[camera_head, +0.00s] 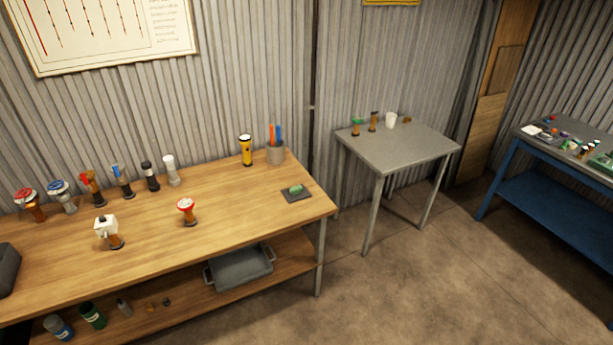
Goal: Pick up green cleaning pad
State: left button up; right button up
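Neither of my grippers shows in the head view.
A red-topped valve (186,211) and several other fittings stand left. A grey table (395,150) and blue bench (550,190) are right. Floor between is clear.

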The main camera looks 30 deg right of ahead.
aim_at(297, 189)
jog(key=i+l, duration=0.15)
jog(key=l, duration=0.25)
jog(key=i+l, duration=0.2)
jog(key=l, duration=0.2)
jog(key=i+l, duration=0.15)
jog(key=l, duration=0.25)
jog(key=i+l, duration=0.15)
jog(key=l, duration=0.25)
jog(key=i+l, duration=0.2)
jog(key=l, duration=0.2)
jog(key=i+l, duration=0.15)
jog(key=l, duration=0.25)
jog(key=i+l, duration=0.15)
jog(key=l, duration=0.25)
jog(key=i+l, duration=0.2)
jog(key=l, duration=0.2)
jog(key=i+l+u, duration=0.15)
jog(key=l+u, duration=0.7)
jog(key=u, duration=0.15)
jog(key=l+u, duration=0.45)
